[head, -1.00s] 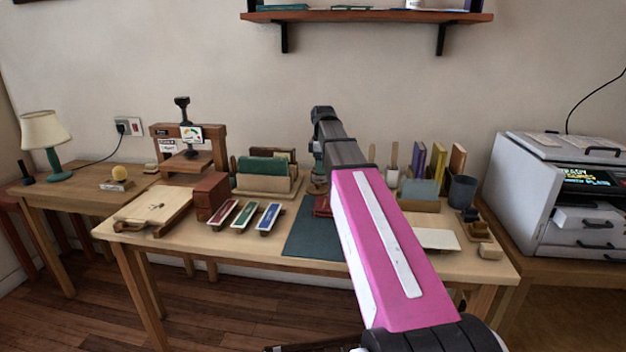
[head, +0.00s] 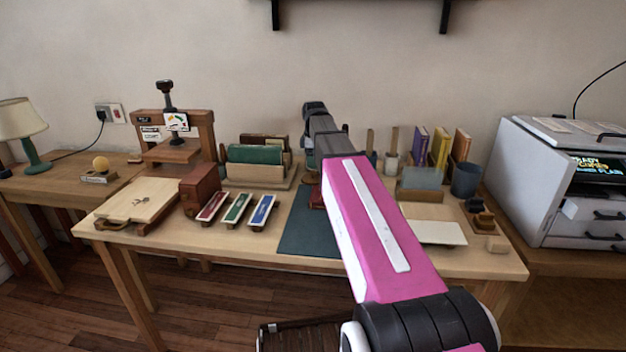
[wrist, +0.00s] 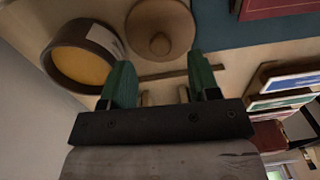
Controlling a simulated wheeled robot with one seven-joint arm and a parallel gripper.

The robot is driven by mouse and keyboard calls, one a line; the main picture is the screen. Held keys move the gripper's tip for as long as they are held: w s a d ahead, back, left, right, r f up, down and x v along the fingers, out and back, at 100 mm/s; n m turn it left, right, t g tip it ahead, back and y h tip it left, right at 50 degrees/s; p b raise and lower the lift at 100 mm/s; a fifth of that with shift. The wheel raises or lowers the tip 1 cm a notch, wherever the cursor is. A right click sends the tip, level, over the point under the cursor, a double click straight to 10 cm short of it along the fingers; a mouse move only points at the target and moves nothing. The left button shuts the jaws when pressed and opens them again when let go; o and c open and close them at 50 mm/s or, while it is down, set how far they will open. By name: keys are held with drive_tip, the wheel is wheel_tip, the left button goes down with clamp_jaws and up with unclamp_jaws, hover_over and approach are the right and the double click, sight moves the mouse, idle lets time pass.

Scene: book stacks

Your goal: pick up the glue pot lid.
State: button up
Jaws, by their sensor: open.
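The glue pot lid (wrist: 173,20) is a round light-wood disc with a raised knob (wrist: 160,43), lying at the top middle of the wrist view. The glue pot (wrist: 57,68) stands beside it to the left, brown and round, with a pale label and amber glue inside. My gripper (wrist: 160,76) has green fingertips spread apart, with nothing held between them. The lid lies just beyond the fingertips in the picture, roughly centred between them. In the head view my arm hides the gripper, and I cannot make out the lid there.
A dark green mat (head: 300,228) lies on the table. Left of it are three coloured trays (head: 237,208), a red-brown block (head: 200,187) and a wooden press (head: 172,135). A dark cup (head: 465,180) and upright books (head: 440,147) stand right. A dark strip crosses behind the fingertips in the wrist view.

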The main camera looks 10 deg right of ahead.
sight(313, 172)
drive_tip(key=shift+s+a+f, duration=0.1)
drive_tip(key=shift+a+f, duration=0.05)
drive_tip(key=shift+f, duration=2.35)
drive_tip(key=c, duration=1)
